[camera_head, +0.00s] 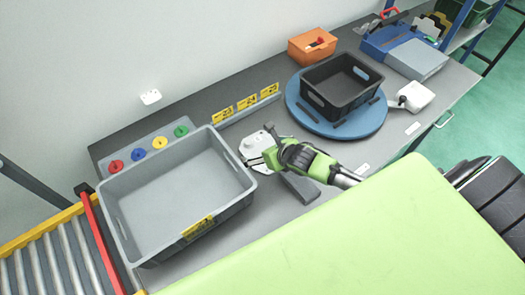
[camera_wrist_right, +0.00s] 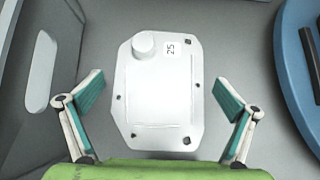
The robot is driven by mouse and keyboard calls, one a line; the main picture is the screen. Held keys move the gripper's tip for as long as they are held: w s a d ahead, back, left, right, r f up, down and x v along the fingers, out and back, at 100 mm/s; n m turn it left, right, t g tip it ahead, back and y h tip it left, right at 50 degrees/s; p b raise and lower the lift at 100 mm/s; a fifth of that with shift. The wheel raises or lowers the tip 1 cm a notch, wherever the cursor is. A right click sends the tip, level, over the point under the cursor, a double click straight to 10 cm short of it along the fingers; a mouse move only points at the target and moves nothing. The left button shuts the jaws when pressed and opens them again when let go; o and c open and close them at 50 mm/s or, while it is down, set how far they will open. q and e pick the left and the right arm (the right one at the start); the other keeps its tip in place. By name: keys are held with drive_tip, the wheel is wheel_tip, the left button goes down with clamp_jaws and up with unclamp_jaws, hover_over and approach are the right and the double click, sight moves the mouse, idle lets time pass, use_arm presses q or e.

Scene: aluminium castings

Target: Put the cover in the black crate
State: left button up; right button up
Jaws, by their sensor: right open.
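The cover (camera_wrist_right: 158,105) is a pale grey plate with cut corners, a round boss and a "25" label. It lies flat on the grey table and shows partly in the head view (camera_head: 257,141), behind my gripper. My right gripper (camera_wrist_right: 160,92) is open, with one finger on each side of the cover and gaps between. It also shows in the head view (camera_head: 257,157). The black crate (camera_head: 358,98) stands on a blue turntable (camera_head: 372,124) to the right and looks empty inside. My left gripper is in neither view.
A large empty grey bin (camera_head: 160,249) stands close left of the cover. A white part (camera_head: 413,96) lies right of the turntable. An orange box (camera_head: 310,50) and a blue case (camera_head: 384,40) stand at the back. A dark block (camera_head: 300,187) lies near the table's front edge.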

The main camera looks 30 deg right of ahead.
drive_tip(key=c, duration=1.3)
drive_tip(key=shift+r, duration=0.15)
